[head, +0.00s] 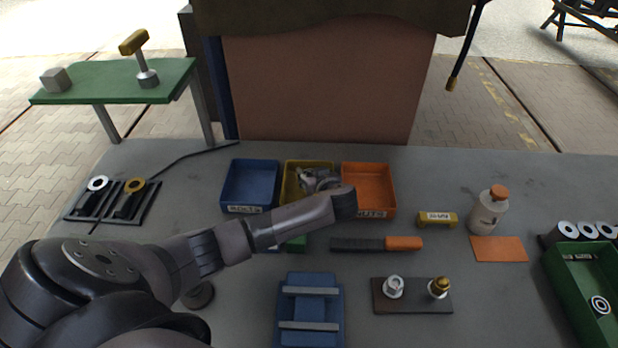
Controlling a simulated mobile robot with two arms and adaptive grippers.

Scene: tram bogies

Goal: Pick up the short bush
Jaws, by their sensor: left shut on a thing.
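My left gripper (318,180) is over the yellow bin (290,168), at the middle of the table's back half. Its fingers are shut on a small grey piece, which I take to be the short bush. The fingers and my forearm hide most of that piece, so its shape and length cannot be told. I cannot tell whether it touches the bin. The bin's front is also hidden by my arm. My right gripper is not in view.
A blue bin (250,184) and an orange bin (369,184) flank the yellow one. In front are a file-like tool (370,244), a blue fixture (309,312) and a dark board (412,309) with two fittings. A bottle (488,212) and a green crate (572,285) stand right.

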